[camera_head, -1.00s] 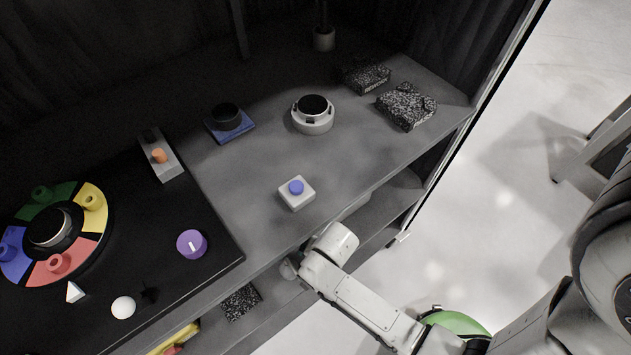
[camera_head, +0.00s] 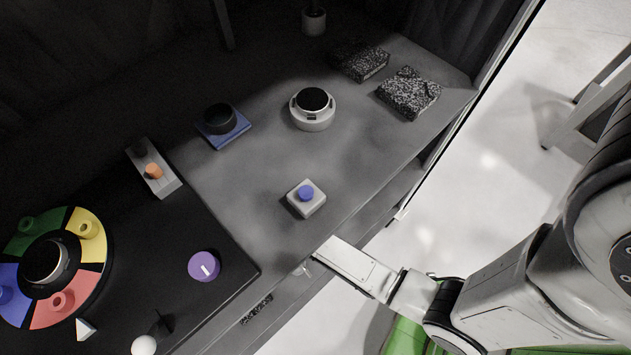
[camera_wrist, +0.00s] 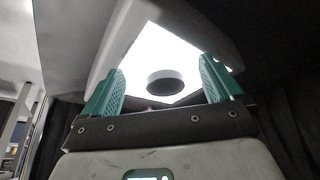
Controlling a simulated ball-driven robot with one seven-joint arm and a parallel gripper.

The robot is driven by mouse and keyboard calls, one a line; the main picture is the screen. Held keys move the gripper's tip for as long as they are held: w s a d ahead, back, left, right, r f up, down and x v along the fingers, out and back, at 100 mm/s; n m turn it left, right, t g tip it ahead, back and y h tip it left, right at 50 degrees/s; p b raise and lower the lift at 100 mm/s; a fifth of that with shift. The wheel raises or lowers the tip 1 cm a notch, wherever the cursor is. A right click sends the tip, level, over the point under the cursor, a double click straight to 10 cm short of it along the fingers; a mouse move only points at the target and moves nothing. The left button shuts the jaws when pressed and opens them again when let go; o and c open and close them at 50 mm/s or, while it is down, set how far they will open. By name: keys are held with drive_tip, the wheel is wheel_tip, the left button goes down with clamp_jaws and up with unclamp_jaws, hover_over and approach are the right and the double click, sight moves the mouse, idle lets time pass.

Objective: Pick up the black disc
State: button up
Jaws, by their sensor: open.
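A black disc (camera_head: 220,117) sits on a blue square base on the grey counter. A second black round top (camera_head: 314,99) sits in a white round holder to its right; I cannot tell which one the task names. In the wrist view my gripper (camera_wrist: 161,82) is open, its two teal fingers apart. Between them, farther off, a dark round shape (camera_wrist: 166,83) shows against a bright white panel; I cannot tell what it is. In the head view my arm reaches the counter's front edge, and the fingers cannot be made out there.
A white box with a blue button (camera_head: 306,196) stands near the front edge. Speckled blocks (camera_head: 409,93) lie at the back right. A black board (camera_head: 130,225) with a coloured wheel, a purple knob (camera_head: 204,266) and an orange peg (camera_head: 153,171) fills the left.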

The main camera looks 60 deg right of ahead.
drive_tip(key=d, duration=0.1)
drive_tip(key=w+d, duration=0.1)
drive_tip(key=d, duration=0.1)
drive_tip(key=w+d, duration=0.1)
drive_tip(key=d, duration=0.1)
drive_tip(key=shift+w+f, duration=0.25)
drive_tip(key=shift+f, duration=0.05)
drive_tip(key=shift+w+f, duration=0.1)
drive_tip(key=shift+f, duration=0.15)
drive_tip(key=c, duration=1.2)
